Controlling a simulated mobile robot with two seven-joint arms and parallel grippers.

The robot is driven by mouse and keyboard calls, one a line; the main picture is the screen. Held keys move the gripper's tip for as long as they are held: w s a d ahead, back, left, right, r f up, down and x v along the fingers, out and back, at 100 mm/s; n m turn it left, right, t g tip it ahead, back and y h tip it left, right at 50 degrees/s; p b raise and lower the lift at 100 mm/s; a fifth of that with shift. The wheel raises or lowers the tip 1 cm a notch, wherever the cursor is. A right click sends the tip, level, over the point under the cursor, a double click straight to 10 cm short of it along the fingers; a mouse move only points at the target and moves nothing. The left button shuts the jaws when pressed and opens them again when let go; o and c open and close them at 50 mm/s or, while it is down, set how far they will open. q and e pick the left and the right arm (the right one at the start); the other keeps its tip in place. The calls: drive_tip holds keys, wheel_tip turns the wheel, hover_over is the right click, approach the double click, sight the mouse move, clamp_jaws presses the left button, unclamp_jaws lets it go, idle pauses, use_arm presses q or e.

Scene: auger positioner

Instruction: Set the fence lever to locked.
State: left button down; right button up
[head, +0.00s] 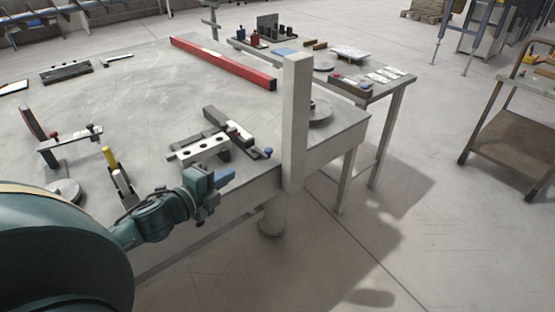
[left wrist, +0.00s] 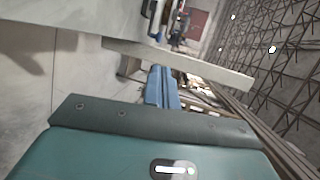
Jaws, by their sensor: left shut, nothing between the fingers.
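A fixture stands near the table's front edge in the head view, with a pale perforated plate (head: 203,149) and a dark slide block (head: 228,122). A small blue knob (head: 268,152) on a short arm sticks out at its right end. I cannot tell which part is the fence lever, or its setting. My left gripper (head: 224,178) is in front of and below the plate, apart from it, with its blue fingers shut and empty. The fingers also show together in the left wrist view (left wrist: 163,88). My right gripper is not in view.
A pale square post (head: 295,125) rises at the table's front edge, right of the fixture. A yellow-topped handle (head: 109,157) and a small bracket (head: 70,139) stand to the left. A long red bar (head: 222,62) lies at the back. The table's middle (head: 140,100) is clear.

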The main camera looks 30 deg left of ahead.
use_arm(q)
drive_tip(key=b, duration=0.6)
approach(267, 152)
drive_tip(key=x, duration=0.5)
drive_tip(key=shift+w+a+f, duration=0.1)
drive_tip(key=shift+w+f, duration=0.05)
drive_tip(key=shift+w+f+b, duration=0.1)
drive_tip(key=shift+w+b, duration=0.2)
drive_tip(key=shift+w, duration=0.45)
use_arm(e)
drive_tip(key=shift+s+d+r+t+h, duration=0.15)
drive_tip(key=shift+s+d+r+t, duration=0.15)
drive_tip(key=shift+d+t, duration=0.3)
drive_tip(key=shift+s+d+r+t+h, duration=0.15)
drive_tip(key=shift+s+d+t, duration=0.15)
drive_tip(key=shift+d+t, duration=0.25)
